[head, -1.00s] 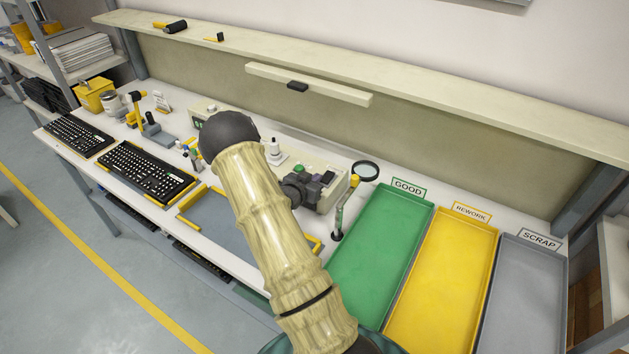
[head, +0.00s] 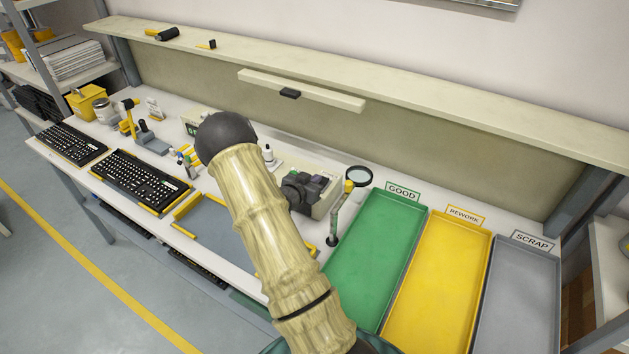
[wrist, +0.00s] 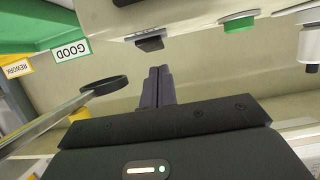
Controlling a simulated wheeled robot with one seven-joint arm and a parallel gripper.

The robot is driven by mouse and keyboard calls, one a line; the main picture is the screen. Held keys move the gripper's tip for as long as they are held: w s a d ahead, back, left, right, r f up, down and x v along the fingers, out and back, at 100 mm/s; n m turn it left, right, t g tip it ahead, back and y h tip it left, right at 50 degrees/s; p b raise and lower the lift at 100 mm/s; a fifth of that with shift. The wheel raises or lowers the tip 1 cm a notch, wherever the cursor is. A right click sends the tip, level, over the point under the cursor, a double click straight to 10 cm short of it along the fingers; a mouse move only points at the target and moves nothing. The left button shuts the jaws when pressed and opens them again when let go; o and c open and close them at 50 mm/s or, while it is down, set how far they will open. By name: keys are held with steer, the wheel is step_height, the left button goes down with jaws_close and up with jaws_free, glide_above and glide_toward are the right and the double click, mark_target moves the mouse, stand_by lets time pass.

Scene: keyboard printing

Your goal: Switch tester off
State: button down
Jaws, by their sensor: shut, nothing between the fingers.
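The tester is the beige box (head: 326,208) behind my gripper in the head view. In the wrist view its beige face (wrist: 190,25) runs along the top, with a small black switch (wrist: 150,42) and a round green button (wrist: 239,24). My gripper (wrist: 158,72) is shut and empty, its dark fingers together. The fingertips are close to the black switch, with a small gap showing in the picture; I cannot tell the depth. In the head view my gripper (head: 316,182) covers much of the tester, and the switch is hidden there.
A magnifier (head: 358,177) on a stand is right of the tester, and its dark ring (wrist: 104,86) is near my fingers. A green GOOD tray (head: 372,255) lies beyond it. A white bottle (head: 268,155) stands left of the tester. A shelf (head: 400,88) runs above.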

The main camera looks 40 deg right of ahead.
steer(key=r, duration=0.1)
steer(key=r+p, duration=0.2)
steer(key=shift+a+r, duration=0.25)
steer(key=shift+r, duration=0.05)
steer(key=s+a+b, duration=0.3)
steer(key=a, duration=0.6)
steer(key=shift+s+a+r, duration=0.2)
steer(key=shift+a+r, duration=0.05)
steer(key=shift+r, duration=0.05)
steer(key=shift+s, duration=0.15)
